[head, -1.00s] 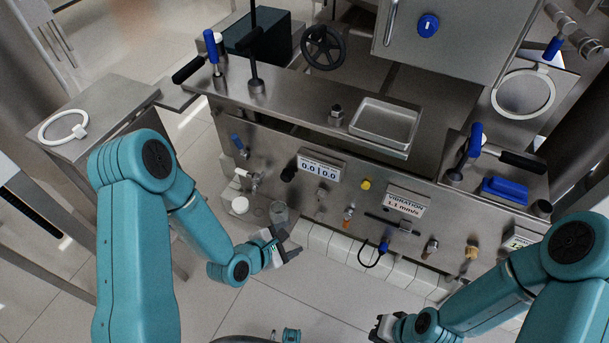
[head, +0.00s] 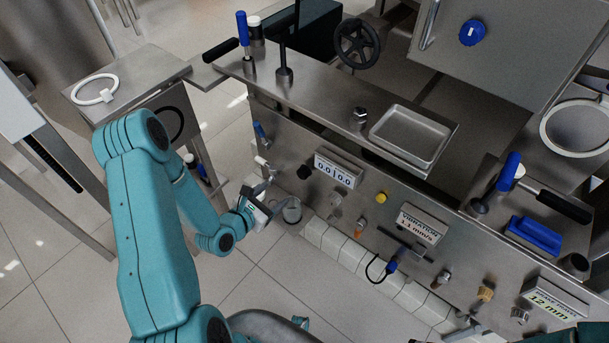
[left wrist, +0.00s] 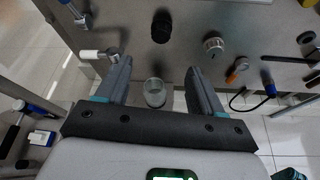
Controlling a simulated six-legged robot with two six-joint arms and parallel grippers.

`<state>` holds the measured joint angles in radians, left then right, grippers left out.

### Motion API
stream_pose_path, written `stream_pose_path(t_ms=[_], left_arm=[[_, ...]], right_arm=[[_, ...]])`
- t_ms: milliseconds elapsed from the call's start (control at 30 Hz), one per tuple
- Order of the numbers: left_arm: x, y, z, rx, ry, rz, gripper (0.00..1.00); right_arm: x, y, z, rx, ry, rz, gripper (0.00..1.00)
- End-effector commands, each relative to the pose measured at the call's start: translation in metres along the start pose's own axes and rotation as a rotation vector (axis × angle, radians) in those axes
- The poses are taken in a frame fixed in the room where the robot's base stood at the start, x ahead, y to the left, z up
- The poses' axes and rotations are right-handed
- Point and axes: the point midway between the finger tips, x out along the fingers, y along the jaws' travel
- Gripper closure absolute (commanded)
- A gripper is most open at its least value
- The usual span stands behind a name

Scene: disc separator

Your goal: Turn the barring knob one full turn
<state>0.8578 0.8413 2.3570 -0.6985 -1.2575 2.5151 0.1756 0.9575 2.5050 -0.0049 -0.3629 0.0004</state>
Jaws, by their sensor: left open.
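A round black knob (head: 304,172), which I take to be the barring knob, sticks out of the steel front panel left of the 0.0 | 0.0 display. No label on it can be read. The left wrist view shows the same black knob (left wrist: 161,27) ahead of the fingertips, near the midline. My left gripper (head: 268,203) is below and left of the knob, apart from it. In the left wrist view its fingers (left wrist: 157,73) are spread with nothing held. My right gripper is out of view.
A clear cup (head: 292,211) sits low by the panel, close to the left gripper, and shows between its fingers in the left wrist view. A white-handled tap (head: 262,163) is left of the knob. A silver knob (head: 336,198) is to its right.

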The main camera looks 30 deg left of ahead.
Motion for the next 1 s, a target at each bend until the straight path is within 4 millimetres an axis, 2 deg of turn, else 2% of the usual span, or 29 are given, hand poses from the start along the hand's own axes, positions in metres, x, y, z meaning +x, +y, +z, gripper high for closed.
stream_pose_path(t_ms=[400, 600, 800, 1000], left_arm=[[0.099, -0.007, 0.003, 0.004, -0.004, -0.008, 0.33], [0.137, -0.008, 0.004, 0.003, -0.002, -0.008, 0.33], [0.154, -0.008, 0.004, 0.001, -0.001, -0.006, 0.33], [0.157, -0.008, 0.004, 0.001, -0.001, -0.007, 0.33]], right_arm=[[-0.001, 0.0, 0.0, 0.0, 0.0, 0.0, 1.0], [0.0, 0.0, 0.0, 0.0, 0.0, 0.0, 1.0], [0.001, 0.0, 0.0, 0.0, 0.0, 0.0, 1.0], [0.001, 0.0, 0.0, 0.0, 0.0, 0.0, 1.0]])
